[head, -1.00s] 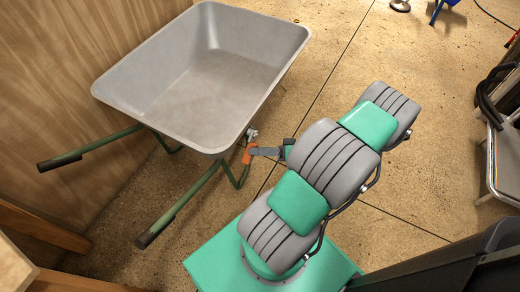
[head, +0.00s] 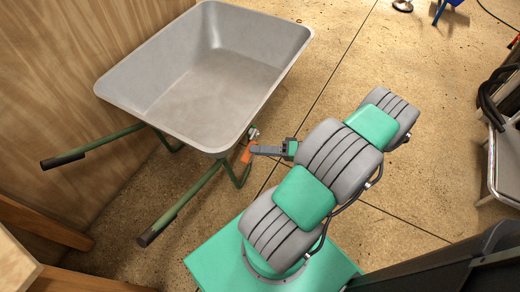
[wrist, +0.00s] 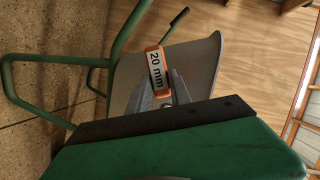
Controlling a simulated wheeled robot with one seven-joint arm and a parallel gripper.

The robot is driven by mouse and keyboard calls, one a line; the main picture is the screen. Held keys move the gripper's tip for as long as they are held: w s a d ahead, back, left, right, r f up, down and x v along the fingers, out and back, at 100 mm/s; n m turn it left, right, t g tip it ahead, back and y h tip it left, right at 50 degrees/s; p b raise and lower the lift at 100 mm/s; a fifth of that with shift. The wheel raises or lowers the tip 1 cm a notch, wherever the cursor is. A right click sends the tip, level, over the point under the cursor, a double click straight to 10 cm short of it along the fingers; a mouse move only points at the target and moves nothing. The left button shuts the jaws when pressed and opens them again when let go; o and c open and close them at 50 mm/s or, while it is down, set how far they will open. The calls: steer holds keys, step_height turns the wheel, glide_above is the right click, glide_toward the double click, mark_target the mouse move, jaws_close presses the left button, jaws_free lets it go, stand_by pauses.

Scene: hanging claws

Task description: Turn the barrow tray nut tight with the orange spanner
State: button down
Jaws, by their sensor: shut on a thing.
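The grey barrow tray (head: 200,80) tilts toward me on its green frame. My gripper (head: 252,150) is at the tray's near right corner, low beside the green leg. It is shut on the orange spanner (head: 247,154). In the wrist view, the spanner's orange handle (wrist: 157,70) reads "20 mm" and sits between my grey fingertips (wrist: 167,92). A small silvery part (head: 253,132) shows just above the orange handle; I cannot tell whether it is the spanner's head or the nut. The nut cannot be made out, so whether the spanner sits on it is unclear.
Two green barrow handles with dark grips (head: 150,236) reach toward the lower left. A wooden panel wall (head: 60,50) stands close at the left. A chair with a metal frame (head: 500,150) is at the right.

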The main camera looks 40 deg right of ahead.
mark_target(249, 164)
steer(key=shift+r, duration=0.15)
steer(key=shift+f, duration=0.25)
steer(key=shift+s+a+f, duration=0.25)
steer(key=shift+a+f, duration=0.1)
steer(key=shift+a, duration=0.35)
steer(key=shift+s+a+f, duration=0.25)
steer(key=shift+a+f, duration=0.1)
steer(key=shift+a, duration=0.35)
steer(key=shift+s+a+f, duration=0.25)
steer(key=shift+a+f, duration=0.1)
steer(key=shift+a, duration=0.35)
steer(key=shift+s+d, duration=0.3)
steer(key=shift+s, duration=0.5)
steer(key=shift+s+d, duration=0.25)
steer(key=shift+s, duration=0.5)
steer(key=shift+s+d, duration=0.3)
steer(key=shift+s, duration=0.5)
